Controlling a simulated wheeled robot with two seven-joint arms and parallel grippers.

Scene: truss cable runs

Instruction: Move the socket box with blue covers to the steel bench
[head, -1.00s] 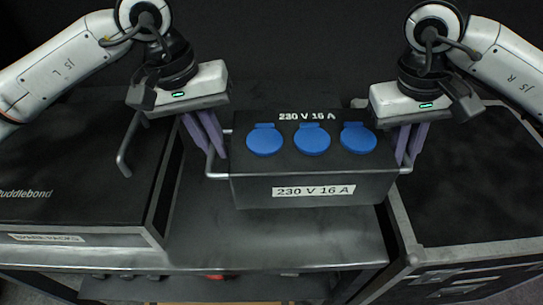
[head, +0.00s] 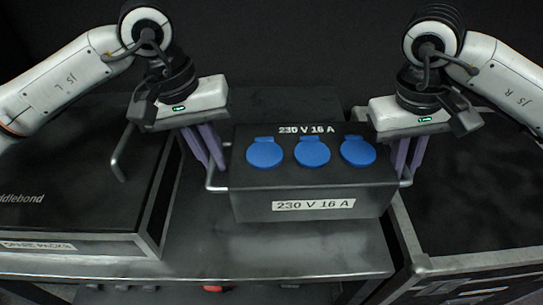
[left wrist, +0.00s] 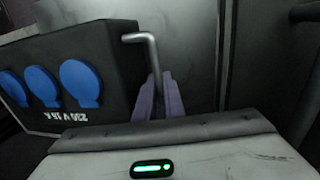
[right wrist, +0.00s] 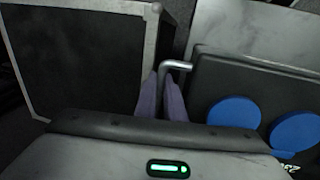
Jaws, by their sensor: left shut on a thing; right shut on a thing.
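The socket box (head: 300,202) is black, with three round blue covers (head: 311,152) on top and "230 V 16 A" labels. It sits between my grippers over the steel bench (head: 260,250); whether its underside touches the bench is hidden. My left gripper (head: 214,168) is shut on the metal handle at the box's left end, and the handle shows between its purple fingers in the left wrist view (left wrist: 158,98). My right gripper (head: 405,172) is shut on the right-end handle, also seen in the right wrist view (right wrist: 163,100).
A black case (head: 60,215) with a metal handle stands at the left. Another black case with metal edges (head: 470,210) stands at the right. Bench surface shows in front of the box. Items on a lower shelf show below the bench edge.

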